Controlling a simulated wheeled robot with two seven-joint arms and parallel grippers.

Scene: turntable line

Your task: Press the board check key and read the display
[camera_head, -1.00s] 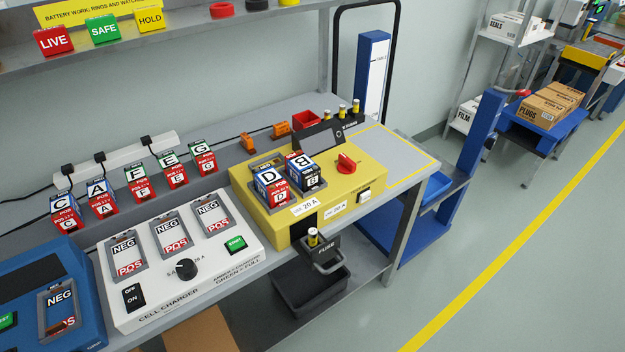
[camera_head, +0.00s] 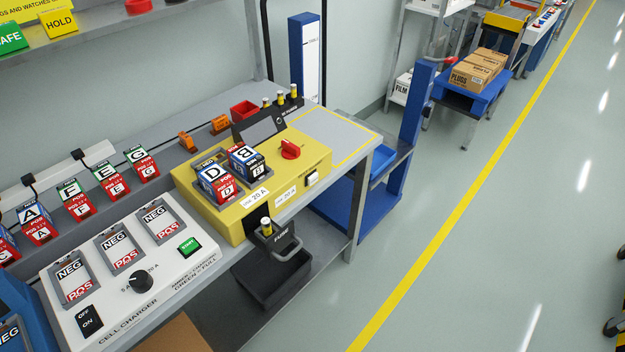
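The yellow board unit (camera_head: 219,220) stands on the bench, with batteries D (camera_head: 218,181) and B (camera_head: 246,160) seated side by side in its top. Its dark display (camera_head: 263,129) is tilted at the back and looks blank from here. A red rotary knob (camera_head: 290,149) is on its top right. A small white key (camera_head: 312,178) is on the front right edge; its lettering is too small to read. White labels on the front read 20 A. Neither of my grippers is in view.
Batteries A, F, E and G line the back.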

